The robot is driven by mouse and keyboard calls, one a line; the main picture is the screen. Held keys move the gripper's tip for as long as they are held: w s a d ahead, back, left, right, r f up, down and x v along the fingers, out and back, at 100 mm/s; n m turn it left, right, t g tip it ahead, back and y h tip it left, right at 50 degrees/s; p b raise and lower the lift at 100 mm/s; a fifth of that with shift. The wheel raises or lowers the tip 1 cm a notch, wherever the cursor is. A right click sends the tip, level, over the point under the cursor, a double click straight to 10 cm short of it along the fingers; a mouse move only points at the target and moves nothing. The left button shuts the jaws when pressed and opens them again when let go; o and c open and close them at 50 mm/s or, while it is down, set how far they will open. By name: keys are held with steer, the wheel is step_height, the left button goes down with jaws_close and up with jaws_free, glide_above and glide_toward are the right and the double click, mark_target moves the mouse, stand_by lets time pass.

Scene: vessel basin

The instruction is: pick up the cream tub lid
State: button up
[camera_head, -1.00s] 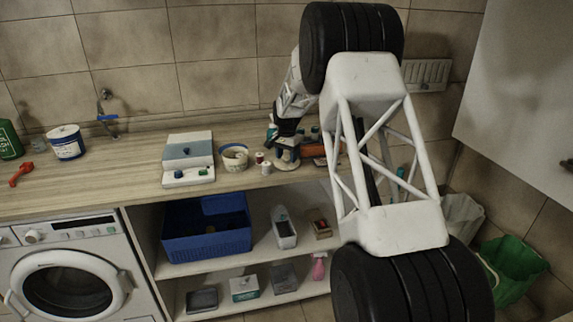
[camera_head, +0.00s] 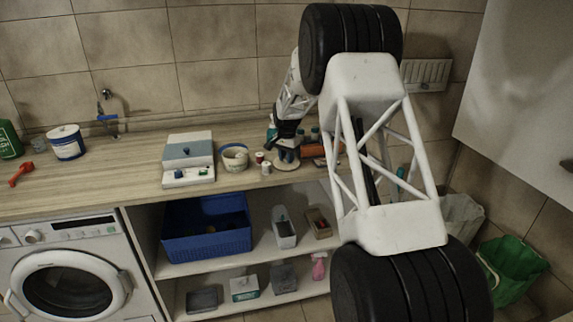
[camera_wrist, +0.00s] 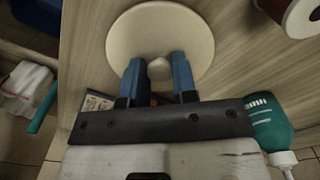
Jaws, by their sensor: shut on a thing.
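The cream tub lid (camera_wrist: 160,32) is a round, pale disc with a small knob (camera_wrist: 159,69) in the wrist view. My gripper (camera_wrist: 160,75) has its two blue fingers on either side of the knob and is shut on it. In the head view the lid (camera_head: 285,165) shows under my gripper (camera_head: 287,153), at the worktop's front part. I cannot tell whether the lid touches the worktop. An open cream tub (camera_head: 234,160) stands to the left of the lid.
Small jars (camera_head: 265,168) stand between tub and lid. A teal bottle (camera_wrist: 270,122) and a red and white round item (camera_wrist: 303,14) are close to my gripper in the wrist view. A grey and white box (camera_head: 188,158) stands left of the tub. The worktop (camera_head: 110,178) farther left has clear room.

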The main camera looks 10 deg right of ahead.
steer(key=shift+r, duration=0.15)
steer(key=shift+c, duration=0.4)
steer(key=shift+r, duration=1.6)
steer(key=s+a+r, duration=0.1)
steer(key=s, duration=1.5)
steer(key=shift+a+r, duration=0.15)
steer(key=shift+r, duration=0.15)
steer(key=shift+w, duration=0.1)
steer(key=w+a+r, duration=0.1)
steer(key=w+a, duration=0.1)
steer(key=w, duration=0.1)
steer(key=w+a+r, duration=0.1)
steer(key=w+a, duration=0.2)
steer(key=w+a+r, duration=0.2)
steer(key=w, duration=0.2)
steer(key=shift+a, duration=0.25)
steer(key=w+a+r+n, duration=0.1)
steer(key=w+a+r, duration=0.3)
steer(key=w+a, duration=0.5)
steer(key=shift+w+a, duration=0.25)
steer(key=shift+a, duration=0.8)
steer(key=shift+f, duration=0.2)
steer(key=shift+f, duration=2.9)
